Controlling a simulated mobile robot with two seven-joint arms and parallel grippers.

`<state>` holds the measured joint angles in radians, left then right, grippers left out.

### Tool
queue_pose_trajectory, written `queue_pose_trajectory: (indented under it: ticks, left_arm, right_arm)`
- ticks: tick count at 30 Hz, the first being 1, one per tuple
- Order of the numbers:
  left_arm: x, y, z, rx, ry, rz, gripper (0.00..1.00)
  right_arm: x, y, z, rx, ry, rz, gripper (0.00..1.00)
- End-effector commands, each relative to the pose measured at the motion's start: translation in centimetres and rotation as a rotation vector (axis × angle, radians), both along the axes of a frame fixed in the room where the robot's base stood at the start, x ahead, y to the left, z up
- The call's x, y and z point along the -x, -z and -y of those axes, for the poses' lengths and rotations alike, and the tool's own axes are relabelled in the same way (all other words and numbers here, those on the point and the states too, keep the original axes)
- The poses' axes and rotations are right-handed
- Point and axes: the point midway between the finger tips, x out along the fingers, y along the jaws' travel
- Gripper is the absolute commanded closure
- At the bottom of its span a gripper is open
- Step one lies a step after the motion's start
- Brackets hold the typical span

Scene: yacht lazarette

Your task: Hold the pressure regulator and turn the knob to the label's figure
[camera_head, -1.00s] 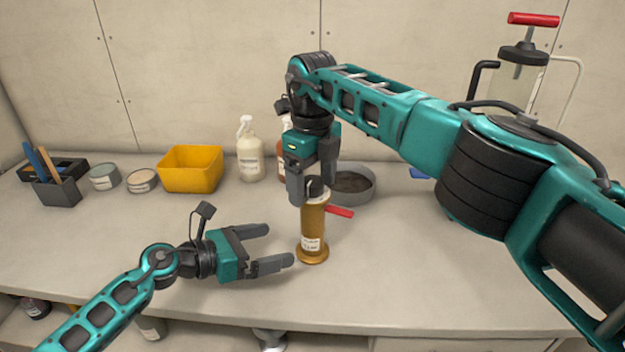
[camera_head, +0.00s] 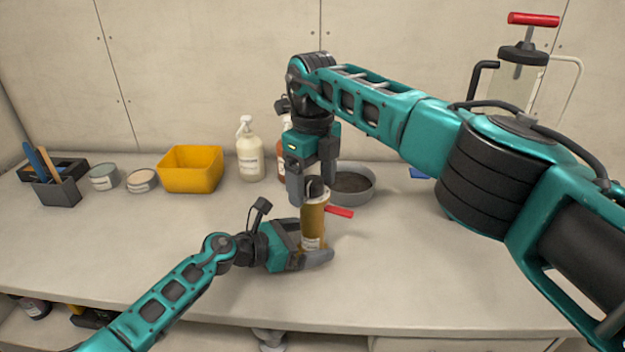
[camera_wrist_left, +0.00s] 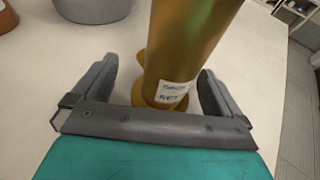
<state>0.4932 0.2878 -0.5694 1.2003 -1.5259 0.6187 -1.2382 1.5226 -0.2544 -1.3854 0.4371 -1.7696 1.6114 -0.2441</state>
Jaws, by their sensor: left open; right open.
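The pressure regulator (camera_head: 313,225) is an upright brass cylinder on the bench, with a white label low on its side. In the left wrist view the brass body (camera_wrist_left: 188,50) stands between my open left fingers, its label (camera_wrist_left: 174,93) facing the palm; the writing is too small to read surely. My left gripper (camera_head: 318,256) is low around the regulator's base, open, with gaps beside the body. My right gripper (camera_head: 314,194) points down from above, its open fingers around the regulator's top, where the dark knob (camera_head: 315,188) is partly hidden.
A red handle (camera_head: 339,212) sticks out right of the regulator. Behind stand a grey round pan (camera_head: 357,190), a white pump bottle (camera_head: 249,152), a brown bottle and a yellow bin (camera_head: 190,170). Tins and a tool holder (camera_head: 57,190) sit left. The bench's right front is clear.

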Motion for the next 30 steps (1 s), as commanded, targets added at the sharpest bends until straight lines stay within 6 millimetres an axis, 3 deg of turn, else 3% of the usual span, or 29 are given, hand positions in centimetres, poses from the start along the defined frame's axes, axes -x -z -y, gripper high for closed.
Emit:
queue_pose_trajectory:
  ticks: [11,30]
  left_arm:
    - [-0.21,0.11,0.34,0.000,0.000,0.000,0.00]
    - [-0.20,0.12,0.29,0.000,0.000,0.000,0.61]
  right_arm:
    - [0.01,0.00,-0.01,0.000,0.000,0.000,0.19]
    - [0.00,0.00,0.00,0.000,0.000,0.000,0.19]
